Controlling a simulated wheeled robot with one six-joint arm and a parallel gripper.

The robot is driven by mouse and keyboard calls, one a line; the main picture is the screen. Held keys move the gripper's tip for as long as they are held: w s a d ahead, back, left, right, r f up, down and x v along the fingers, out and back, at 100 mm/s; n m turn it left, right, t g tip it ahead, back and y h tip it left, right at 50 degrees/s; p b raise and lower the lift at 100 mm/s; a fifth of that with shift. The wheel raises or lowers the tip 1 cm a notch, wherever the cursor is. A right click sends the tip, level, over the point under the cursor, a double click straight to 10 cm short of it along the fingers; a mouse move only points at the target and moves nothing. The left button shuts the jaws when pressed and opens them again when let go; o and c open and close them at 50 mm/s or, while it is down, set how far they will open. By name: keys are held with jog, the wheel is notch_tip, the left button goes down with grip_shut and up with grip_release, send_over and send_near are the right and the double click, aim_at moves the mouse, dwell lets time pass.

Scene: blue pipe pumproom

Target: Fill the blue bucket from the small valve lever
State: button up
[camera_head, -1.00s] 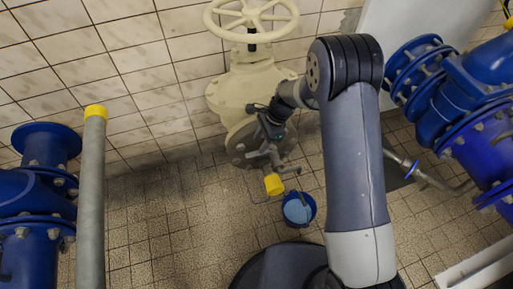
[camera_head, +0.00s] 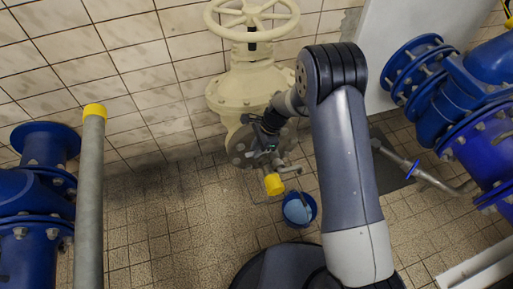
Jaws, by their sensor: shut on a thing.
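The blue bucket (camera_head: 299,209) stands on the tiled floor below the cream valve. Its inside looks lighter blue; I cannot tell whether that is water. A small metal tap fitting (camera_head: 289,168) juts from the lower front of the cream valve, above and slightly left of the bucket. A yellow block-like end (camera_head: 273,184) hangs beside it. My gripper (camera_head: 266,154) is at this fitting, seen from above and small in the picture. It is shut on the small valve lever, which is mostly hidden by the gripper.
The large cream valve (camera_head: 252,88) with a handwheel stands against the tiled wall. Blue flanged pipes (camera_head: 450,90) fill the right side. A grey post with a yellow cap (camera_head: 94,110) and more blue pipework (camera_head: 38,195) stand left. Floor left of the bucket is clear.

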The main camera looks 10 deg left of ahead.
grip_shut()
jog(key=shift+s+d+n+g+h, duration=0.25)
jog(key=shift+s+d+n, duration=0.1)
jog(key=shift+n, duration=0.4)
jog(key=shift+s+d+n+g+h, duration=0.2)
jog(key=shift+s+n+g, duration=0.1)
jog(key=shift+n, duration=0.45)
jog(key=o, duration=0.6)
grip_release()
jog(key=shift+o, duration=0.2)
jog(key=p+v, duration=0.1)
jog(key=v, duration=1)
jog(key=shift+f, duration=0.1)
